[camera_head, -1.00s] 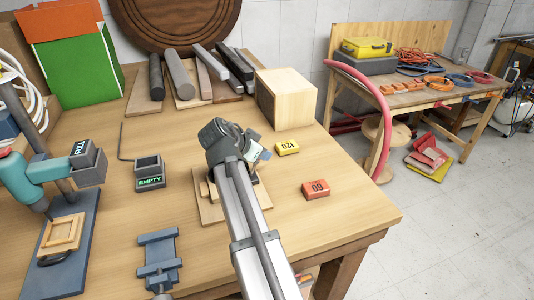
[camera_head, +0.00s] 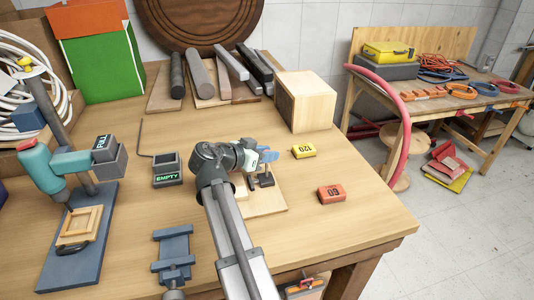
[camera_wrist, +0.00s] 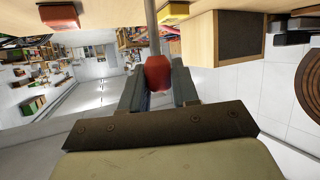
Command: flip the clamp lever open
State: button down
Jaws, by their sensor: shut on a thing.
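The clamp sits on a small wooden board (camera_head: 268,203) near the middle of the bench. Its dark metal parts (camera_head: 263,181) show just below my gripper (camera_head: 268,156), and my arm hides the rest. In the wrist view my gripper (camera_wrist: 158,88) has its two grey fingers closed on either side of the clamp lever's red grip (camera_wrist: 158,72). The lever's thin grey rod (camera_wrist: 152,28) runs from the grip toward the top of that picture. I cannot tell the lever's exact angle.
A yellow block marked 120 (camera_head: 303,151) and an orange block marked 60 (camera_head: 331,194) lie right of the clamp. A wooden box (camera_head: 305,102) stands behind. The EMPTY holder (camera_head: 167,170) and a blue vise (camera_head: 174,256) are left. The bench's front right is clear.

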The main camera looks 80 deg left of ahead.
jog(key=shift+a, duration=0.1)
jog(key=c, duration=0.9)
grip_release()
jog(key=v, duration=1.4)
jog(key=shift+f, duration=0.15)
